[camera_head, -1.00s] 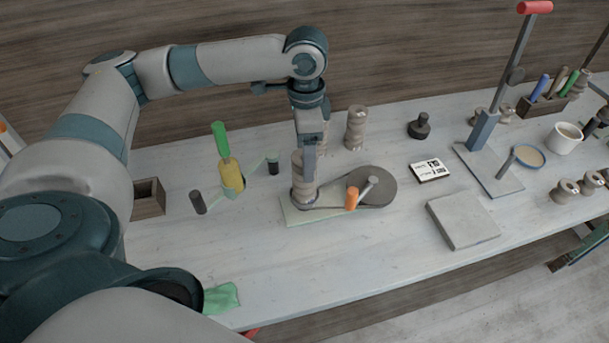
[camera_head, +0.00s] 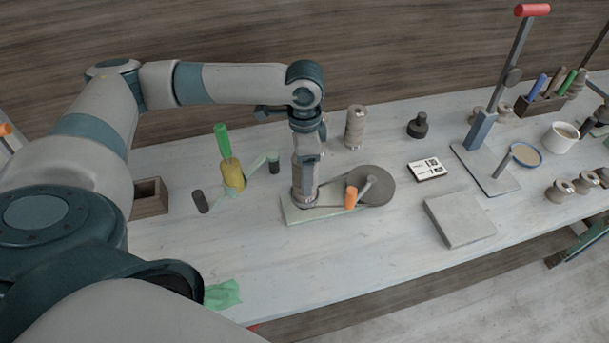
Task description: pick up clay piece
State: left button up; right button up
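My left gripper (camera_head: 305,188) points straight down over the left end of a pale green base plate (camera_head: 325,212), at the small round turntable there. A brown ribbed clay piece stood at that spot in the earlier view. The gripper now covers it almost entirely, and I cannot tell whether the fingers touch it or hold it. Another brown ribbed clay piece (camera_head: 355,128) stands upright behind and to the right of the gripper, apart from it. My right gripper is not in view.
The base plate also carries a large grey disc (camera_head: 378,181) and an orange-handled crank (camera_head: 351,197). A yellow tool with a green handle (camera_head: 230,165) and a wooden box (camera_head: 149,198) stand left. A grey slab (camera_head: 459,218) lies right. The table front is mostly clear.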

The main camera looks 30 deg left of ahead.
pick_arm(q)
jog(key=c, duration=1.6)
jog(key=shift+r, duration=0.2)
notch_tip(320, 180, up, 3)
jog(key=shift+w+r+b, duration=0.1)
jog(key=shift+r+b, duration=0.05)
jog(key=shift+b, duration=0.7)
jog(key=d+r+b, duration=0.1)
jog(key=d+r, duration=0.1)
jog(key=d, duration=0.2)
jog(key=d+r+b, duration=0.1)
jog(key=d+r, duration=0.2)
jog(key=d+r+b, duration=0.1)
jog(key=d+r, duration=0.1)
jog(key=d, duration=0.2)
jog(key=shift+s+d+r, duration=0.25)
jog(key=shift+s+d, duration=0.1)
